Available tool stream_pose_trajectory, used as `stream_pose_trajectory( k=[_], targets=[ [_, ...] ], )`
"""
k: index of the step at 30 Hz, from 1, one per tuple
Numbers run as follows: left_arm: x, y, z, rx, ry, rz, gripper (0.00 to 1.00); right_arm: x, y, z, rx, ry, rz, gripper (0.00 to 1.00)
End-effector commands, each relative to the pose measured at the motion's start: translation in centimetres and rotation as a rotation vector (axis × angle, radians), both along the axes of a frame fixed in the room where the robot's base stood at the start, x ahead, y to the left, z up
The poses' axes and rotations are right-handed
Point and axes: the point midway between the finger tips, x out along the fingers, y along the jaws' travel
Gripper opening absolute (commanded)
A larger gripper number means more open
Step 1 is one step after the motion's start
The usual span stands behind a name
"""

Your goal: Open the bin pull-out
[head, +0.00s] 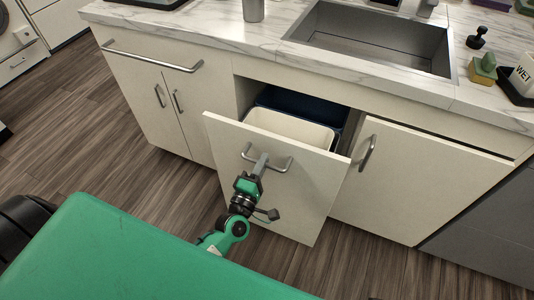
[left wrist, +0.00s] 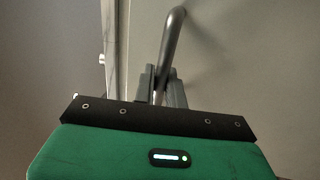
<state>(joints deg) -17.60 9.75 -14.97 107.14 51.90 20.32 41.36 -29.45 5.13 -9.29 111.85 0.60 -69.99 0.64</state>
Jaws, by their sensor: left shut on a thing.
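The bin pull-out (head: 285,185) is a cream cabinet front under the counter. It stands partly out from the cabinet, with a cream bin (head: 290,130) and a dark blue bin (head: 290,103) showing behind it. Its metal bar handle (head: 281,169) is on the upper part of the front. My left gripper (head: 262,162) is shut on this handle, near the handle's left half. In the left wrist view the handle (left wrist: 170,45) runs up from between the gripper's fingers (left wrist: 165,85). My right gripper does not show.
A marble counter with a sink (head: 375,42) lies above. A cabinet door (head: 425,180) with a handle is to the right and another door pair (head: 165,110) to the left. Wood floor (head: 120,180) in front is clear.

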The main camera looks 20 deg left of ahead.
Motion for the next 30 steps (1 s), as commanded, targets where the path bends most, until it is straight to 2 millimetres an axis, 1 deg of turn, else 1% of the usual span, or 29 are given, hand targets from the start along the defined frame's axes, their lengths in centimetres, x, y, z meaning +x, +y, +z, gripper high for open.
stream_pose_trajectory(
  k=[3, 13, 14, 15, 16, 25, 28, 30],
  targets=[
    [-0.4, -0.1, -0.1, -0.001, 0.002, -0.001, 0.00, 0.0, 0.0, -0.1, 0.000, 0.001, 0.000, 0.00],
    [-0.4, -0.1, -0.1, -0.001, 0.002, -0.001, 0.00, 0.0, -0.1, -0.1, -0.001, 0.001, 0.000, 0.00],
    [-0.4, -0.1, -0.1, -0.001, 0.002, -0.001, 0.18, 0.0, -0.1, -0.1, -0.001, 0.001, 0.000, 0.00],
    [-0.4, 0.0, -0.1, -0.001, 0.002, -0.001, 0.26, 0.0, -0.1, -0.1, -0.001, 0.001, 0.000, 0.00],
    [-0.4, 0.0, -0.1, -0.001, 0.002, -0.001, 0.30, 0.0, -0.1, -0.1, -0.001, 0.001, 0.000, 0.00],
    [-0.5, 0.0, -0.1, 0.000, 0.001, 0.000, 0.30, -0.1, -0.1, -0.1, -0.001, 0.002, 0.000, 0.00],
    [-1.1, 0.0, -0.3, 0.000, 0.002, -0.001, 0.30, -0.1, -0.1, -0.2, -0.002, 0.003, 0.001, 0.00],
    [-1.9, 0.0, -0.5, 0.001, 0.004, -0.002, 0.30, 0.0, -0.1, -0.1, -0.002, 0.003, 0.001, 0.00]
  ],
)
